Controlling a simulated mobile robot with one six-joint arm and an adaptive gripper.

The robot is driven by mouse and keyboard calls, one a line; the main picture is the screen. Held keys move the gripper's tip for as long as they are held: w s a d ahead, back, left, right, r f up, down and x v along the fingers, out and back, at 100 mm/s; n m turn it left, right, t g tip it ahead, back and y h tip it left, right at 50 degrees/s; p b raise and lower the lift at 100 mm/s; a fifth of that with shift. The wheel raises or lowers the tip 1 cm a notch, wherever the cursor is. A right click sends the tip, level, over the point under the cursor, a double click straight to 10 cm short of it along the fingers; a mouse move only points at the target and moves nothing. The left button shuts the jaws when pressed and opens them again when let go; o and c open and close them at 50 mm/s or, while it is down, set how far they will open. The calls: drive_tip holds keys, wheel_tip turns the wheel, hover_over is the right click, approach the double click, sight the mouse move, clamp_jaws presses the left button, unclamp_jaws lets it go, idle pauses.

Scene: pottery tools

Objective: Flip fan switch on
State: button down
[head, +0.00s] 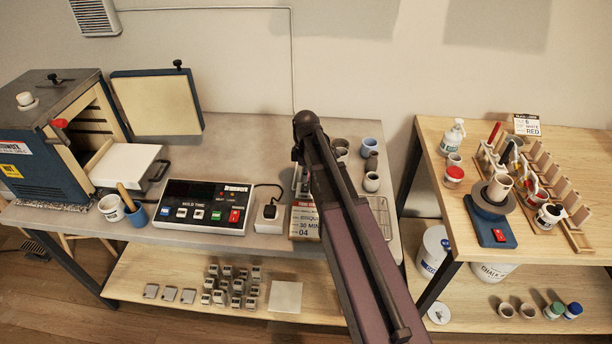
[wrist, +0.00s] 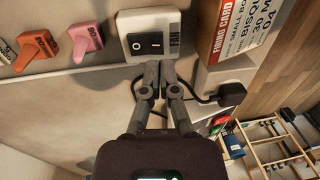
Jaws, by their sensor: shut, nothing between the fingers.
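The fan switch (wrist: 150,36) is a pale box marked FAN with a black two-part rocker (wrist: 146,43), near the top middle of the wrist view. I cannot tell which side of the rocker is pressed in. My gripper (wrist: 160,84) is shut and empty, its fingertips together just below the switch box. I cannot tell whether they touch it. In the head view my arm hides the gripper and the switch. A slatted grey vent unit (head: 97,17) is high on the wall at the upper left, with a thin conduit running from it.
A firing card (wrist: 240,38) stands right of the switch, close to a black plug (wrist: 229,94). An orange piece (wrist: 35,48) and a pink piece (wrist: 86,38) lie to the left. The kiln (head: 45,160) and controller (head: 205,207) are on the left workbench.

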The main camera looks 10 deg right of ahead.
sight(306, 190)
drive_tip(key=shift+s+f+b, duration=0.2)
drive_tip(key=shift+f+b, duration=1.3)
drive_tip(key=shift+f, duration=0.3)
drive_tip(key=shift+d, duration=0.1)
